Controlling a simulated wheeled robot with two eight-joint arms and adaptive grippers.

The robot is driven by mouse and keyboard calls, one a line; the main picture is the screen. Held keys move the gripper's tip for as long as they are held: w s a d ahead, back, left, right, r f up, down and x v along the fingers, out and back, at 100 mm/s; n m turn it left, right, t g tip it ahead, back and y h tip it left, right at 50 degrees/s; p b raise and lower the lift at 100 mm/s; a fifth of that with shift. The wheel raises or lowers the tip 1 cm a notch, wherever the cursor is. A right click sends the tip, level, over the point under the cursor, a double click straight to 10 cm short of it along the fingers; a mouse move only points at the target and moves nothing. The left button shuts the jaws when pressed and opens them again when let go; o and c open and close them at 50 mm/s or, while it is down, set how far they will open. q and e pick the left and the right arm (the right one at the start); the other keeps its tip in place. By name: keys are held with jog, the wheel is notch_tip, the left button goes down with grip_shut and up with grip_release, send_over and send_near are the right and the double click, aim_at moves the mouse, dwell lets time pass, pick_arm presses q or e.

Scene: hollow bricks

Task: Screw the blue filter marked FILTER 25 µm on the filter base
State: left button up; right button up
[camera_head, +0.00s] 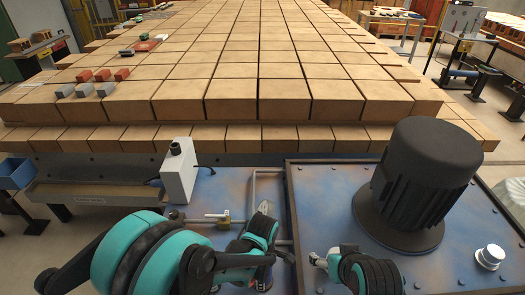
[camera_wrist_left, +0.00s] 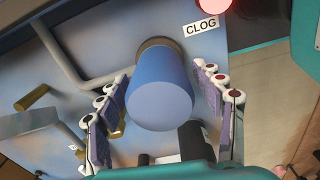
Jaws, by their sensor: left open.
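In the left wrist view the blue filter (camera_wrist_left: 160,95) points its flat end toward the camera. Its far end meets a brown ring, the filter base (camera_wrist_left: 157,44), on a blue panel. I cannot tell whether it is threaded on. No FILTER 25 µm marking shows on the visible side. My left gripper (camera_wrist_left: 158,105) is open, with one finger on each side of the filter and visible gaps beside it. In the head view my left gripper (camera_head: 262,228) is low in the middle, and the filter cannot be made out. My right gripper (camera_head: 322,259) is partly visible to its right; its jaws are unclear.
A CLOG label (camera_wrist_left: 201,28) and a red lamp (camera_wrist_left: 213,6) are close to the base. A pipe (camera_wrist_left: 75,60) and a brass handle (camera_wrist_left: 36,97) lie left. A black motor (camera_head: 420,180) stands right. A white box (camera_head: 179,172) stands left. Rows of bricks (camera_head: 230,95) lie beyond.

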pick_arm(q)
jog(key=n, duration=0.6)
jog(key=shift+c, duration=0.4)
jog(key=c, duration=1.1)
jog(key=shift+m, duration=1.3)
jog(key=shift+m, duration=1.4)
jog(key=shift+m, duration=1.4)
